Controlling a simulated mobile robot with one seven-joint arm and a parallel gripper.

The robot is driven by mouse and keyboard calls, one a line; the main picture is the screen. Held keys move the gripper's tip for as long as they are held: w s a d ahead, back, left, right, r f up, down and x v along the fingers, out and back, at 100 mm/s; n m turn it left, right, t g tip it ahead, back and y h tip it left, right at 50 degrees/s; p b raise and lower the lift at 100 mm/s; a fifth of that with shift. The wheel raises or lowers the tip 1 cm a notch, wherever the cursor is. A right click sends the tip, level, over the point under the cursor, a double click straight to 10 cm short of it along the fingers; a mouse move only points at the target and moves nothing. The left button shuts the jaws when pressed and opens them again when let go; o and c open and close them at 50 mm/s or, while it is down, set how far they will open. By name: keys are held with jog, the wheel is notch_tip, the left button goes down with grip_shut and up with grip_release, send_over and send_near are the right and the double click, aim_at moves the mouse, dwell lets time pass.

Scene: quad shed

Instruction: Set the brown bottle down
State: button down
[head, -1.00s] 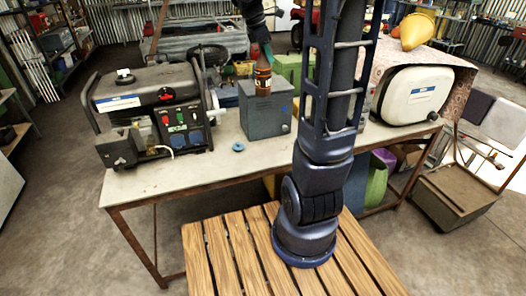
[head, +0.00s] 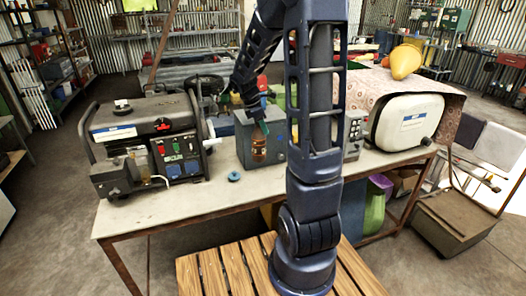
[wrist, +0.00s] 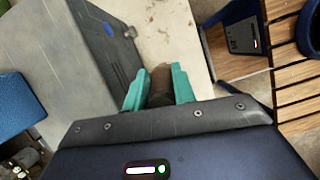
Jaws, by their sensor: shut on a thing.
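The brown bottle (head: 259,146) is upright in the head view, in front of the grey metal box (head: 240,150) on the workbench (head: 190,205). My gripper (head: 262,126) has its teal fingers closed around the bottle's upper part. In the wrist view my gripper (wrist: 160,84) shows a finger on each side of the brown bottle (wrist: 160,80), beside the grey box (wrist: 65,65). The bottle's base is low, near the bench top; I cannot tell whether it touches.
A white case (head: 408,122) stands at the right. Bare bench top lies along the front edge.

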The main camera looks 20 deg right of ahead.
aim_at(263, 149)
notch_tip(263, 149, down, 11)
jog(key=shift+r, duration=0.1)
dwell(0.5)
jog(key=c, duration=1.1)
grip_release()
jog(key=shift+c, duration=0.2)
